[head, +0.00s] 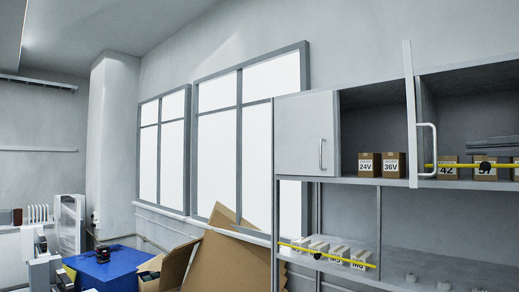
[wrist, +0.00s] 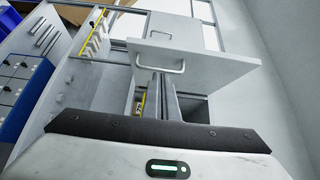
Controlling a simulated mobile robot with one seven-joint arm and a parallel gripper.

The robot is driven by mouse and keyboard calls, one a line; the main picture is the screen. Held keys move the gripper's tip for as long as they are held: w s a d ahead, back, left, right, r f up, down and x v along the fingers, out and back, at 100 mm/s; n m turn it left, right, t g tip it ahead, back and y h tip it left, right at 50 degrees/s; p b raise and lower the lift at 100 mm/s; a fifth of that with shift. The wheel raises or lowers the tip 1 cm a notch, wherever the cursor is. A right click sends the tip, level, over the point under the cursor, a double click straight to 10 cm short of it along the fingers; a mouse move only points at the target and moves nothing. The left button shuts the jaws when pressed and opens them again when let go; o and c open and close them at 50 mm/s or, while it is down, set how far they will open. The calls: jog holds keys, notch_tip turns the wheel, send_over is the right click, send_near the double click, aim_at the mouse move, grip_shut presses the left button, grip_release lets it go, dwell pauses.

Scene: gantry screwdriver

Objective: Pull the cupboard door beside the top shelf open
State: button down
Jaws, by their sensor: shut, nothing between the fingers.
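A pale grey cupboard door (head: 305,132) at the left of the upper cabinet is closed, with an upright bar handle (head: 321,154). Right of the open top shelf (head: 372,181), a second door (head: 411,112) is seen edge-on, standing open, with its handle (head: 434,150) on the right. My gripper (wrist: 160,78) is shut and empty in the wrist view; the head view does not show it. Just beyond its fingers is a pale panel (wrist: 222,66) with a bar handle (wrist: 165,70). I cannot tell whether they touch. Another handle (wrist: 161,33) lies farther off.
Boxes marked 24V (head: 369,164) and 36V (head: 394,165) stand on the top shelf. A lower shelf holds labelled bins (head: 335,253) behind a yellow strip. Large cardboard (head: 222,260) leans under the windows.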

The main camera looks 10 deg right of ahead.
aim_at(433, 150)
jog(key=w+a, duration=0.1)
jog(key=w, duration=0.1)
jog(key=w+a+p, duration=0.1)
jog(key=w, duration=0.2)
jog(key=w+a, duration=0.1)
jog(key=w, duration=0.2)
jog(key=shift+a, duration=0.2)
jog(key=shift+w+a, duration=0.1)
